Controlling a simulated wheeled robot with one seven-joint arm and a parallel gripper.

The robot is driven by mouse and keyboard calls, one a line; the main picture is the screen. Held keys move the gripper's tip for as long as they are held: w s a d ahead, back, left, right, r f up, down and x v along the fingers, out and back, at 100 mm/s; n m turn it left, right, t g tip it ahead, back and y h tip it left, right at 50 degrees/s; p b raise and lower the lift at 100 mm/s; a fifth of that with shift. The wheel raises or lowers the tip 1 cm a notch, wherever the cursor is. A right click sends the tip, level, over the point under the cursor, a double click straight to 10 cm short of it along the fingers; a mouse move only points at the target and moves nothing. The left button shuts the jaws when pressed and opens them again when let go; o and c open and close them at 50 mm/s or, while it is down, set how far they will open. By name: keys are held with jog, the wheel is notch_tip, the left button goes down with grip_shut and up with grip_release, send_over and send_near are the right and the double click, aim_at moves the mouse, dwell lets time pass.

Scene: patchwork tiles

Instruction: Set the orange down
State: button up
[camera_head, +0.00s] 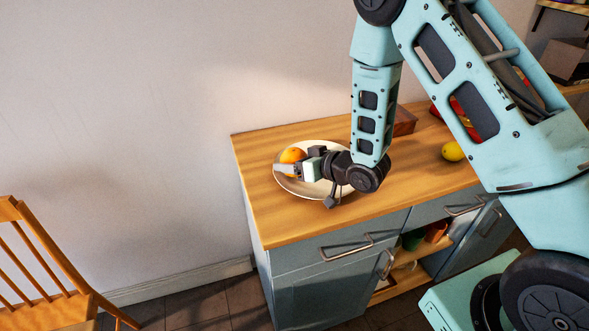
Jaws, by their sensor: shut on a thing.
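The orange (292,156) is at the left end of the wooden counter, over a white plate (318,148). My gripper (292,165) points left and is shut on the orange, with a light finger in front of its lower part. The wrist and gripper hide much of the plate's middle and right side. I cannot tell whether the orange touches the plate or is held just above it.
The wooden counter (262,224) has free room in front and left of the plate. A lemon (453,151) lies to the right, and a brown box (404,121) stands behind my arm. A wooden chair (50,270) is at lower left.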

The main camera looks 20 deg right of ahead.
jog(key=shift+s+f+b, duration=0.1)
jog(key=shift+f+b, duration=0.35)
jog(key=shift+f, duration=0.05)
